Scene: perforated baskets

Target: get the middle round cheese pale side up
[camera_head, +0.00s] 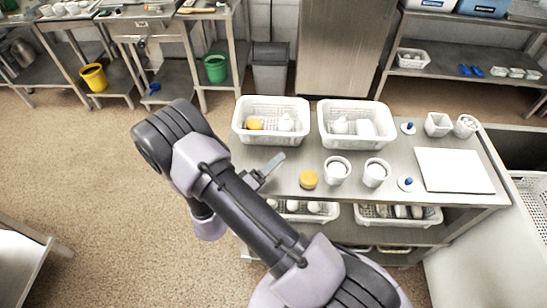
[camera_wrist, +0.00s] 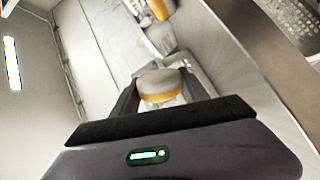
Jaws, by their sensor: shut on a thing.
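My gripper (camera_head: 268,169) is over the left part of the table, in front of the left white basket. In the wrist view its fingers (camera_wrist: 160,90) are shut on a round cheese (camera_wrist: 158,82). This cheese has a pale grey-beige part at the top of the picture and an orange band below it. It is hidden in the head view. Another round cheese (camera_head: 308,180) lies on the table right of my gripper, orange face up. An orange thing (camera_head: 254,124) lies in the left basket (camera_head: 271,143). I cannot tell which cheese is the middle one.
A right white basket (camera_head: 355,143) stands beside the left one. Two white cups (camera_head: 337,171) (camera_head: 376,173) stand right of the table cheese. A white board (camera_head: 454,171) lies at the right. More baskets (camera_head: 398,215) are on the shelf below.

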